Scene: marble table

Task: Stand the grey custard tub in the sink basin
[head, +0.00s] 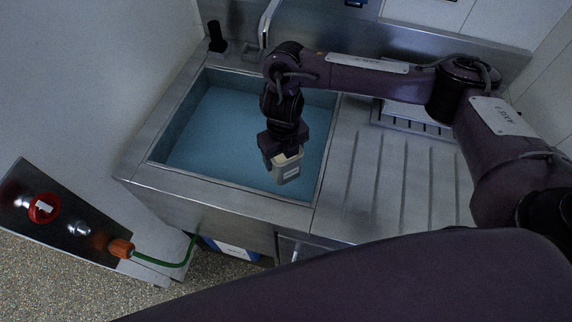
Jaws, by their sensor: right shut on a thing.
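The grey custard tub (288,170) is a small grey box with a pale top and a white label. My right gripper (285,152) points down and is shut on it. Gripper and tub appear over the front right part of the sink basin (212,135), which has a blue-grey inside. I cannot tell whether the tub touches the basin floor. The gripper covers part of the tub's top. My left gripper is not in view.
A ribbed steel drainboard (385,185) lies right of the basin, with a rack (410,118) at its back. A tap (266,25) and a black-topped fitting (216,37) stand behind the basin. A panel with a red knob (44,208) is at the lower left.

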